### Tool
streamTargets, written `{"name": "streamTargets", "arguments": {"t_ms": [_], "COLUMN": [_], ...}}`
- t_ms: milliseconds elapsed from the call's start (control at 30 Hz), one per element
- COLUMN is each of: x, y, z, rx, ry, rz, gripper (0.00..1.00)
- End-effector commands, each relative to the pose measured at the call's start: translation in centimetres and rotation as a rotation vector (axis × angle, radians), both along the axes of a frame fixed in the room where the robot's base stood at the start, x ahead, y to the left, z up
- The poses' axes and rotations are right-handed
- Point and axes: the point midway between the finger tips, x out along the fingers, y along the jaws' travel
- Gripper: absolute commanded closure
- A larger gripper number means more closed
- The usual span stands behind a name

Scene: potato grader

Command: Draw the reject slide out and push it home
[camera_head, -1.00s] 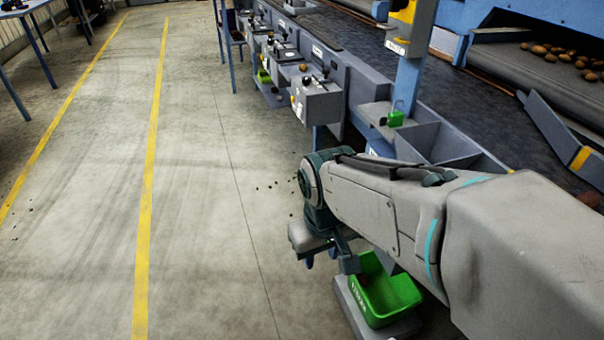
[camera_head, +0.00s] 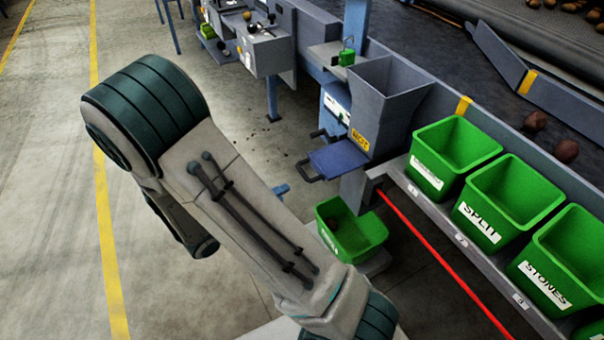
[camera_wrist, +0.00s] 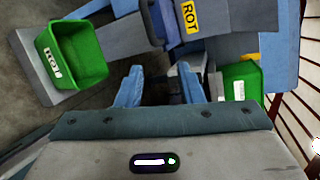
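The reject slide (camera_head: 338,158) is a flat blue plate with a dark handle (camera_head: 302,171). It sticks out to the left below the grey hopper (camera_head: 386,100) marked ROT. In the wrist view the dark handle (camera_wrist: 151,24) shows near the top, with the ROT label beside it. My gripper (camera_wrist: 160,85) is open, its two blue fingers apart with nothing between them. The handle lies beyond the fingertips, not between them. In the head view my arm hides most of the gripper; only a blue finger piece (camera_head: 281,191) shows past it.
A green bin (camera_head: 352,232) stands low beneath the slide. Green bins labelled SPLIT (camera_head: 508,195) and STONES (camera_head: 570,250) stand on a shelf at right. A second dark handle (camera_head: 320,133) shows behind the slide. The aisle floor at left is clear.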

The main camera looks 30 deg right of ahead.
Motion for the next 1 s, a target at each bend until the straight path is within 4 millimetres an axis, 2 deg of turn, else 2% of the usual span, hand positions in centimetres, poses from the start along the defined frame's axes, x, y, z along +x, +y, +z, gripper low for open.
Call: {"name": "streamTargets", "arguments": {"t_ms": [167, 333, 800, 1000], "x": [1.3, 2.0, 5.8, 6.9], "y": [1.3, 0.4, -8.0, -10.1], "z": [-1.4, -1.8, -3.7, -4.2], "rx": [-0.109, -0.127, -0.123, -0.122], "ry": [0.129, 0.149, 0.146, 0.145], "rz": [0.142, 0.162, 0.156, 0.159], "gripper": [0.66, 0.66, 0.66, 0.66]}}
